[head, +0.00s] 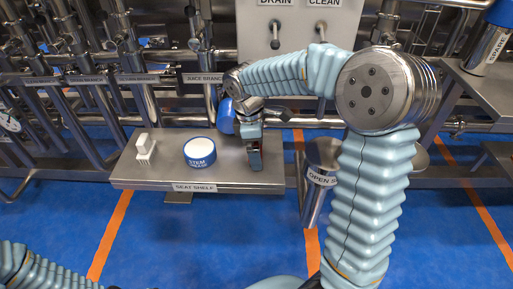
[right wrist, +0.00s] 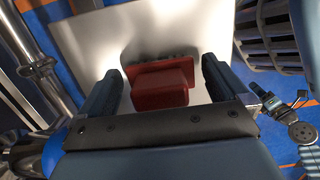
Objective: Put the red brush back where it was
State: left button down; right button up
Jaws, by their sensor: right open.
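The red brush (right wrist: 160,82) shows in the right wrist view, on the pale metal shelf surface and between the two fingers of my right gripper (right wrist: 160,92). The fingers are open, with a gap on each side of the brush. In the head view my right gripper (head: 255,157) is over the right part of the seat shelf (head: 215,179), and the red brush is hidden there.
On the shelf stand a white brush-like piece (head: 145,147) at the left and a round blue-and-white tub (head: 200,152) left of my right gripper. Pipes run behind. Blue floor lies in front.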

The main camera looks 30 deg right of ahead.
notch_tip(320, 180, up, 12)
jog(key=a+p, duration=0.1)
jog(key=shift+w+a+f+p, duration=0.2)
jog(key=shift+w+p, duration=0.1)
jog(key=shift+w, duration=0.05)
